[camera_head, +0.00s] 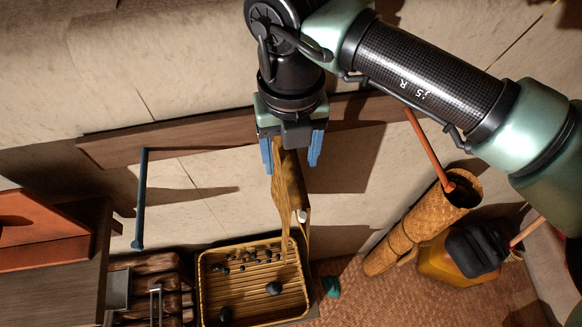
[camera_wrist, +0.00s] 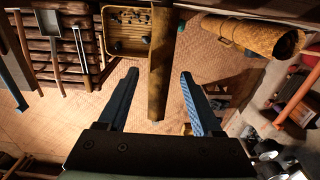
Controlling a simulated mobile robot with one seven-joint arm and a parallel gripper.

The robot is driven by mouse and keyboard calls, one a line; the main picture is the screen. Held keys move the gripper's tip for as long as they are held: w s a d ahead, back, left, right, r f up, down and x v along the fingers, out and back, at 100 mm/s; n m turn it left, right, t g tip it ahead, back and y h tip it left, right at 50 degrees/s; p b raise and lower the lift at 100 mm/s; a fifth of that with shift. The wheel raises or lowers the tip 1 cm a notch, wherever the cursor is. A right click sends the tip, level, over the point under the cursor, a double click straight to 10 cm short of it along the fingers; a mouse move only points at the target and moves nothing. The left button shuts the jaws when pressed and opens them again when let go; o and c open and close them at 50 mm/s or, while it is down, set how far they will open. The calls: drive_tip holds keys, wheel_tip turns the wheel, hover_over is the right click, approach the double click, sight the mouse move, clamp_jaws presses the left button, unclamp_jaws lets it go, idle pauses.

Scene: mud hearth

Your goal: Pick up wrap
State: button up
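The wrap is a long mustard-brown cloth (camera_head: 287,195) hanging in folds below my gripper (camera_head: 291,166) in the head view. A small white tip shows at its right edge, partway down. In the wrist view the wrap (camera_wrist: 161,62) is a narrow upright strip between the two blue fingers of my gripper (camera_wrist: 160,76). The fingers are spread, with a gap on each side of the cloth there. What bears the top of the wrap is hidden by the gripper in the head view.
A wooden board (camera_head: 165,141) runs along the wall behind. A slatted tray (camera_head: 205,297) with dark stones lies below the wrap. A woven basket (camera_head: 405,238) and a yellow jug (camera_head: 445,262) stand at the right. A blue rod (camera_head: 141,200) hangs at the left.

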drive_tip(key=c, duration=1)
drive_tip(key=shift+w+r, duration=0.1)
drive_tip(key=shift+r, duration=0.1)
